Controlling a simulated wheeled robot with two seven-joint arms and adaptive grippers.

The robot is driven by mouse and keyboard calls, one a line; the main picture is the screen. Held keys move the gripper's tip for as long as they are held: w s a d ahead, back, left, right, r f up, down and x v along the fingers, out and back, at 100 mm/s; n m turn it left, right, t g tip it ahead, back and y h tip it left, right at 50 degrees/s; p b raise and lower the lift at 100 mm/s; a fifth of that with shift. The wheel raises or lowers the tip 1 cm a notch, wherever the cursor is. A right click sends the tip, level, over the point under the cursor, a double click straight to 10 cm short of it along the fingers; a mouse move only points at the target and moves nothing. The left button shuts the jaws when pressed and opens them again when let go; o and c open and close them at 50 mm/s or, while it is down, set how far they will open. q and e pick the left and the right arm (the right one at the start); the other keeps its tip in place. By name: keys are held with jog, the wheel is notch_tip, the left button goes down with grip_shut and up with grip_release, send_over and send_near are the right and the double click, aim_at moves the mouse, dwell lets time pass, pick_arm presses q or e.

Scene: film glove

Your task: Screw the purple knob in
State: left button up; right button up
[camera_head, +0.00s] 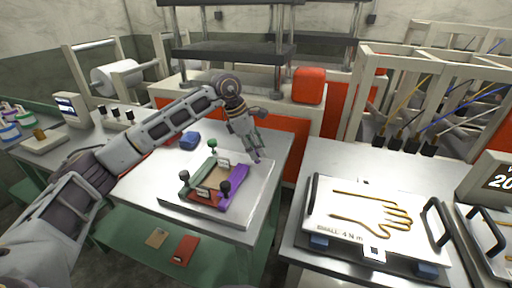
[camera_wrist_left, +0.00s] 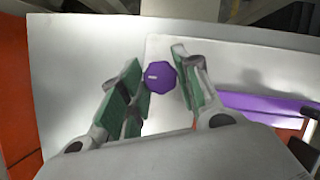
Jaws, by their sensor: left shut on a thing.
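My left gripper (camera_head: 248,146) reaches in over the left table and points down near the far right corner of the fixture. It is shut on a purple knob (camera_wrist_left: 158,77), which sits between the green-padded fingertips in the left wrist view; a white mark shows on its top. In the head view only a small purple bit (camera_head: 256,155) shows below the fingers. The fixture has a purple bar (camera_head: 238,182) on its right side, also seen in the left wrist view (camera_wrist_left: 262,106). Whether the knob touches the fixture cannot be told. My right gripper is out of view.
The fixture lies on a pale plate (camera_head: 262,185) on the table. A blue block (camera_head: 190,141) lies behind. A glove-outline plate (camera_head: 345,220) with black handles is on the right table.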

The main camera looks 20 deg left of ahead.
pick_arm(q)
jog(key=shift+r, duration=0.1)
jog(key=o, duration=1)
jog(key=shift+o, duration=0.2)
jog(key=v, duration=1.2)
